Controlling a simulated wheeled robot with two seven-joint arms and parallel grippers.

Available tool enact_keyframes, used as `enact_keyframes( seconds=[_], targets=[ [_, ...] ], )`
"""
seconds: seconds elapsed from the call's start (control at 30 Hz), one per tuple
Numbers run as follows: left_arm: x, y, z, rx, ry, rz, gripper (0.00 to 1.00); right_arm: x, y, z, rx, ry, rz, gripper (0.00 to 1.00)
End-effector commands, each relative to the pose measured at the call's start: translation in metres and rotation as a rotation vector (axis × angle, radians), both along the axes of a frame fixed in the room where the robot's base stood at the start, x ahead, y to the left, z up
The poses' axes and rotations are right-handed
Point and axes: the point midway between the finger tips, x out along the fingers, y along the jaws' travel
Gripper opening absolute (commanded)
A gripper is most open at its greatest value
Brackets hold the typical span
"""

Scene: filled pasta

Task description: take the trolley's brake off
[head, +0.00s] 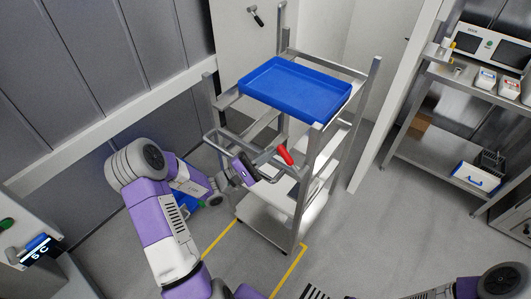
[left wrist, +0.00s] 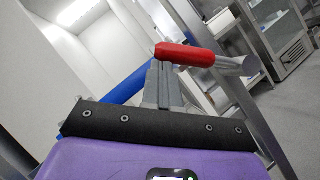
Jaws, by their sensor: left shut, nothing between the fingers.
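The trolley (head: 318,170) is a grey metal frame with shelves, standing in the middle of the head view. A lever with a red grip (head: 285,155), which looks like its brake, sits at the near side by the front right post. My left gripper (head: 268,160) is shut and empty, with its fingertips at or very close to the lever. In the left wrist view the shut fingers (left wrist: 164,85) point at the red grip (left wrist: 185,54), which lies across just beyond their tips. I cannot tell whether they touch. My right gripper is out of view.
A blue tray (head: 255,88) rests on the trolley's top. Yellow lines (head: 290,268) mark the floor around its base. A wall panel stands at the left and behind. A steel rack (head: 425,150) with boxes is at the right, with clear floor in front of it.

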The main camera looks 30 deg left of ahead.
Motion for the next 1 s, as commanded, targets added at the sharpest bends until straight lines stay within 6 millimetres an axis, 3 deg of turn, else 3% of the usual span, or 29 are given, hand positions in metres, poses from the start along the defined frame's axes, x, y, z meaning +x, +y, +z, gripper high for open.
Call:
enact_keyframes(
  seconds=[0.03,0.33,0.7,1.0],
  targets=[
    [0.0,-0.004,0.011,0.046,-0.007,-0.005,0.0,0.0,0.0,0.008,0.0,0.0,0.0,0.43],
    [-0.002,-0.025,0.034,0.331,-0.031,-0.005,0.0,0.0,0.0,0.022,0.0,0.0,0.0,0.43],
    [-0.004,-0.053,0.05,0.627,-0.054,-0.002,0.0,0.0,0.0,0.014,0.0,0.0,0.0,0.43],
    [-0.005,-0.067,0.055,0.756,-0.062,-0.001,0.0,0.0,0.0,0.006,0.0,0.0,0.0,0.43]
  ],
)
